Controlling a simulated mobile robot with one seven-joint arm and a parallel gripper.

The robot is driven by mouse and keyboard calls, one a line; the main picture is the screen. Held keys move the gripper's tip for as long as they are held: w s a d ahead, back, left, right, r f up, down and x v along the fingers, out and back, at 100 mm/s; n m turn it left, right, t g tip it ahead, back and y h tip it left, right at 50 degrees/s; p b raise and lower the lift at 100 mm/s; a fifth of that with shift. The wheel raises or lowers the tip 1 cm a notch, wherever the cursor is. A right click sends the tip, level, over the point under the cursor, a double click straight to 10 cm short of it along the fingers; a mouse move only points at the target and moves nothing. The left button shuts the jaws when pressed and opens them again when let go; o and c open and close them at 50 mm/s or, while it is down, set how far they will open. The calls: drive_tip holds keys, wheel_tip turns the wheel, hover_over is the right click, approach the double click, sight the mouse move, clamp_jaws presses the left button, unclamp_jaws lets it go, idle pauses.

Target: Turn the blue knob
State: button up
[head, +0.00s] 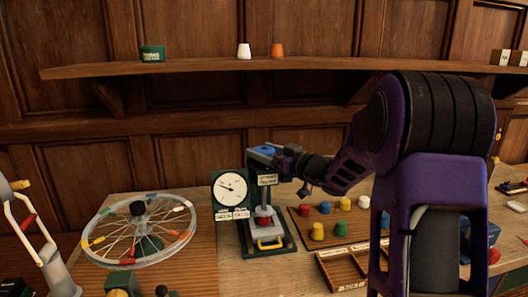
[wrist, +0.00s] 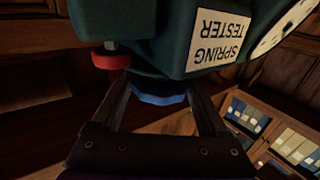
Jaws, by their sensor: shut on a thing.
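The spring tester (head: 278,250) stands on the bench with a green base and a labelled head. The blue knob (head: 263,150) is on top of that head. In the wrist view the tester's head (wrist: 160,40) appears upside down, with the knob (wrist: 158,97) below it. My gripper (head: 285,155) reaches in from the right at the knob's height. In the wrist view its two fingers (wrist: 157,102) lie either side of the knob and are shut on it. The finger contact is partly dark.
A round dial (head: 232,187) stands left of the tester, and a spoked wheel (head: 139,233) farther left. A board with several coloured knobs (head: 325,207) and a wooden tray (head: 345,270) lie to the right. A shelf (head: 200,67) runs above.

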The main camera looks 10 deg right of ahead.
drive_tip(key=shift+c, duration=1.3)
drive_tip(key=shift+f+b, duration=0.15)
drive_tip(key=shift+b, duration=0.35)
